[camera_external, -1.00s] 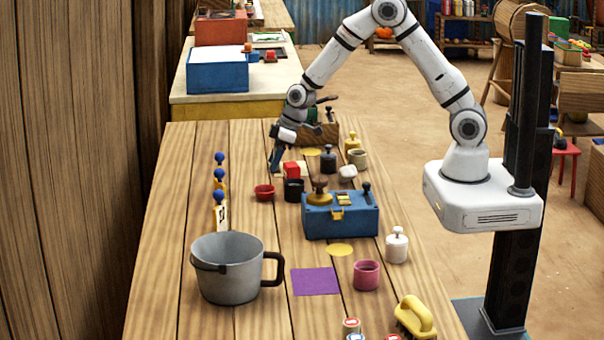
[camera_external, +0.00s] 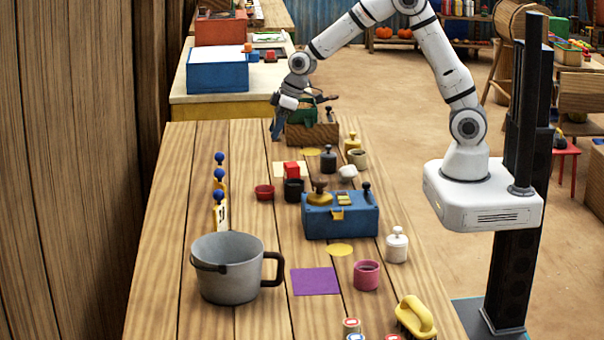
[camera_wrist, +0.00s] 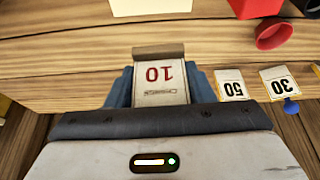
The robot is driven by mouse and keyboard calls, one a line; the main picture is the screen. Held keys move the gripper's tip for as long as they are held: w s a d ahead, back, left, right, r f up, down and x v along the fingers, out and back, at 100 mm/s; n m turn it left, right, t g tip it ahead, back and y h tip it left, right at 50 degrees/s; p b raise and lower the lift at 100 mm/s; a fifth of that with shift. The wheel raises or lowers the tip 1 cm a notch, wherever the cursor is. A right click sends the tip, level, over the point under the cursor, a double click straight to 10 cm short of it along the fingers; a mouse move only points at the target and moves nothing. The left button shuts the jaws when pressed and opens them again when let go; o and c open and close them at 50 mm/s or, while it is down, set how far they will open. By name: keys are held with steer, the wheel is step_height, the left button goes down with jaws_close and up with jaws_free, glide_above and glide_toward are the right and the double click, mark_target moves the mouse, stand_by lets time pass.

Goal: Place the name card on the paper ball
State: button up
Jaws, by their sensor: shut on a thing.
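My gripper (camera_external: 276,130) is over the far end of the wooden table. In the wrist view, the gripper (camera_wrist: 160,88) is shut on a white card (camera_wrist: 160,84) with a red "10" and small unreadable print, upside down in the view. It has a brownish upper edge. No other name card is clear to me, and I cannot read a name on this one. The held card is not discernible in the external view. The paper ball, a small whitish crumpled lump (camera_external: 347,171), lies on the table behind the blue box, right of the black cup.
Near the ball stand a black cup (camera_external: 293,190), a red block (camera_external: 291,169), a dark weight (camera_external: 328,160) and an olive cup (camera_external: 358,159). The blue box (camera_external: 340,222) is nearer. Blue-knobbed pegs (camera_external: 219,176) and a grey pot (camera_external: 228,272) line the left. A wooden crate (camera_external: 313,134) is at the back.

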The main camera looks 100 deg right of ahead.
steer(key=s+a+r+n+g+y+p, duration=0.1)
steer(key=s+a+r+n+y+p, duration=0.15)
steer(key=s+a+n, duration=0.55)
steer(key=n+g+y, duration=0.2)
steer(key=n+g, duration=0.1)
steer(key=n, duration=0.7)
glide_above(349, 169)
steer(key=d, duration=0.2)
step_height(349, 169, down, 3)
steer(key=shift+a+r+p, duration=0.1)
steer(key=shift+a+p, duration=0.05)
steer(key=shift+p, duration=0.3)
step_height(349, 169, down, 3)
steer(key=shift+s+f, duration=0.1)
steer(key=shift+f, duration=0.55)
steer(key=shift+f, duration=0.2)
steer(key=o, duration=1)
steer(key=shift+r, duration=0.1)
steer(key=shift+c, duration=0.2)
steer(key=shift+r, duration=0.15)
